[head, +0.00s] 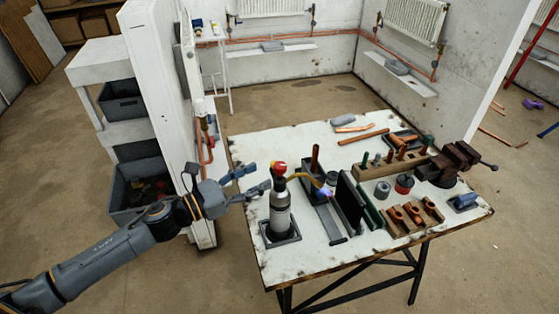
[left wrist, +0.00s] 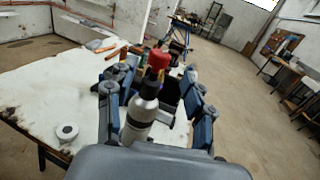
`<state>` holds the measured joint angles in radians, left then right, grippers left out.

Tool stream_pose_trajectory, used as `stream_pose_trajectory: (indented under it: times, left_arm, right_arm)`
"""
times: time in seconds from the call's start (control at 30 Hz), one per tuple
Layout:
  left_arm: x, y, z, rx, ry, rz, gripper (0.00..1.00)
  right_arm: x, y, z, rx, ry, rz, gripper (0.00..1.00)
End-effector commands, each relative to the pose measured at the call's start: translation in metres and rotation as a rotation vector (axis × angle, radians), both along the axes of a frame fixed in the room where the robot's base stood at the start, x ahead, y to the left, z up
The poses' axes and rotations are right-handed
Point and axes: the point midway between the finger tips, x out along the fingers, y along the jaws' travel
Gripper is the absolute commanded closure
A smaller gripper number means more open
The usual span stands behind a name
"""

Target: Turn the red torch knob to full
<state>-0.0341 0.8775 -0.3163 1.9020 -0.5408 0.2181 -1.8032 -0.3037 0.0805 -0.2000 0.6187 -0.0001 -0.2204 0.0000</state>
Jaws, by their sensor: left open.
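The torch is a silver bottle (head: 280,212) with a dark top, upright in a dark square holder (head: 263,236) at the table's left edge. Its red knob (head: 280,168) sits on top and also shows in the left wrist view (left wrist: 158,58). A brass tube (head: 304,178) runs right from the top to a tip with a small bluish-violet glow (head: 325,191). My left gripper (head: 256,180) is open just left of the knob, fingers pointing at it. In the left wrist view its fingers (left wrist: 153,86) stand either side of the torch, apparently not touching. My right gripper is out of view.
Right of the torch stand a dark upright plate (head: 349,202), a wooden rack of tools (head: 392,163), copper fittings on a block (head: 410,217) and a vise (head: 455,160). A white panel (head: 172,110) and shelves stand left. The table's front left is mostly clear.

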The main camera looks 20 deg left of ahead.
Motion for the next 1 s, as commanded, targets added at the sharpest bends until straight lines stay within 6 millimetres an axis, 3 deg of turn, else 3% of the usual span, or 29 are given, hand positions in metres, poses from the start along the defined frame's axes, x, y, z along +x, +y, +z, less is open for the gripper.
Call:
stream_pose_trajectory:
  times: [0.2, 0.4, 0.8, 0.87, 1.0]
  left_arm:
    - [0.034, -0.026, 0.006, -0.005, -0.001, 0.001, 0.47]
    - [0.054, -0.042, 0.002, -0.003, 0.001, 0.001, 0.47]
    - [0.06, -0.047, -0.001, -0.001, 0.002, 0.001, 0.47]
    - [0.06, -0.047, -0.001, -0.001, 0.002, 0.001, 0.56]
    - [0.06, -0.047, -0.001, -0.001, 0.002, 0.001, 0.84]
  right_arm:
    - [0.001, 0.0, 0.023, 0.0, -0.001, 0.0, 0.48]
    - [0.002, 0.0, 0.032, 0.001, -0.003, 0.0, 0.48]
    - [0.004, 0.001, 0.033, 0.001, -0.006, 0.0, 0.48]
    - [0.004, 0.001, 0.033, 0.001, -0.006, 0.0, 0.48]
    - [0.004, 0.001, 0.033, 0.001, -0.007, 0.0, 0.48]
